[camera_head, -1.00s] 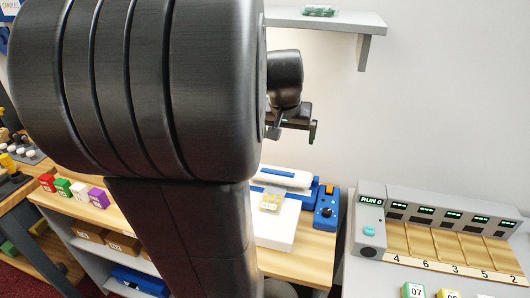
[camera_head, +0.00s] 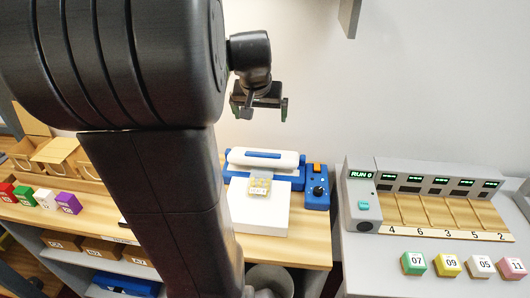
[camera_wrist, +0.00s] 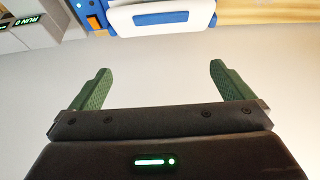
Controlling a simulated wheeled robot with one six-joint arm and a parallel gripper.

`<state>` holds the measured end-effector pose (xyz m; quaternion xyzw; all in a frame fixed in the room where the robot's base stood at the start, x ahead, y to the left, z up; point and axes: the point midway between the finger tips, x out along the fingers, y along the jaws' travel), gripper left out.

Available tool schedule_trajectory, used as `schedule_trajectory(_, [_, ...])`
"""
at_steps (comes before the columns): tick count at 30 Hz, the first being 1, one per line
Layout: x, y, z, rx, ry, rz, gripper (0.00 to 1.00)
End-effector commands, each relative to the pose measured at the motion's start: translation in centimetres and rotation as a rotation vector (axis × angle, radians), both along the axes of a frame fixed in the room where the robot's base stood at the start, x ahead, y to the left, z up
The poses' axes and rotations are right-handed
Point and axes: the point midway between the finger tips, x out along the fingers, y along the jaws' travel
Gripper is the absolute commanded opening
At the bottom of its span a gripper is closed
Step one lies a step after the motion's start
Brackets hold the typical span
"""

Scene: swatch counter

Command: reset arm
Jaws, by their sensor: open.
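My gripper (camera_head: 260,108) is in the air before the pale wall, above and behind the blue-and-white sealing device (camera_head: 265,160). In the wrist view my gripper (camera_wrist: 160,85) has its two green fingers spread wide, with nothing between them. My black arm fills the left and middle of the head view and hides part of the wooden counter. The blue-and-white device also shows at the top of the wrist view (camera_wrist: 160,18), apart from the fingers.
A small yellowish packet (camera_head: 259,187) lies on the white block (camera_head: 260,215). A grey machine (camera_head: 425,180) with numbered slots stands at the right, with several numbered cubes before it. Red, green, white and purple cubes (camera_head: 68,203) sit at the left. A shelf (camera_head: 348,15) juts out above.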

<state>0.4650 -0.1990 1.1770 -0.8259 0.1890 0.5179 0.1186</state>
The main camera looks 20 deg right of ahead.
Motion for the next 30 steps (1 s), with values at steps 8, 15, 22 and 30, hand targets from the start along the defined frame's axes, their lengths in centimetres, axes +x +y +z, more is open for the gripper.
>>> schedule_trajectory(8, [-0.1,0.0,0.2,0.000,0.000,0.000,1.00])
schedule_trajectory(15, [-1.1,0.5,3.0,0.000,-0.001,0.000,1.00])
schedule_trajectory(22, [-2.6,1.3,6.7,-0.001,-0.002,0.000,1.00])
schedule_trajectory(30, [-3.8,1.8,8.9,0.000,0.001,0.000,1.00])
